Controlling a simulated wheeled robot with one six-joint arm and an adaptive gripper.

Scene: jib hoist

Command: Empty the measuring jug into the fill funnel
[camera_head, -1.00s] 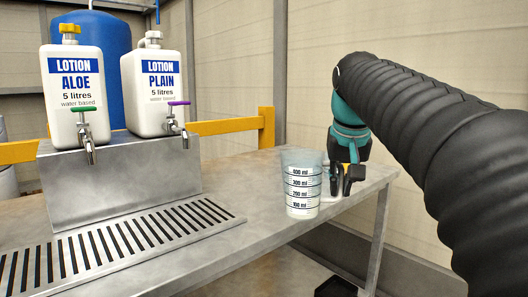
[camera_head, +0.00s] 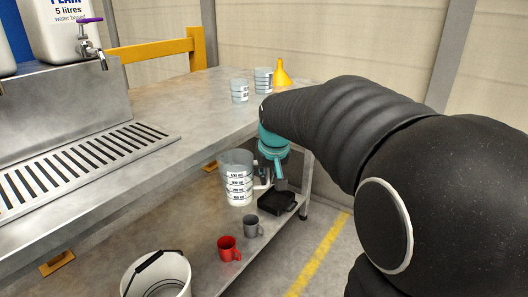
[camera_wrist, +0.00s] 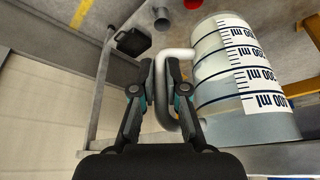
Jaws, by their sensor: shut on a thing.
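The clear measuring jug (camera_head: 237,178), with black marks on white bands, is upright in the head view, before the bench's front edge. Its lower part looks whitish; the exact level is unclear. My gripper (camera_head: 266,181) is at its right side. In the wrist view my gripper (camera_wrist: 160,72) is shut on the jug's grey handle (camera_wrist: 188,95), and the jug body (camera_wrist: 245,75) fills the right side. An orange funnel (camera_head: 282,74) stands at the far end of the bench top, apart from the jug; I cannot tell if it is the fill funnel.
Two smaller measuring cups (camera_head: 240,90) (camera_head: 263,80) stand near the funnel on the steel bench (camera_head: 190,112). On the lower shelf are a red mug (camera_head: 228,249), a grey mug (camera_head: 252,226) and a black tray (camera_head: 277,201). A white bucket (camera_head: 157,272) is in front. The bench middle is clear.

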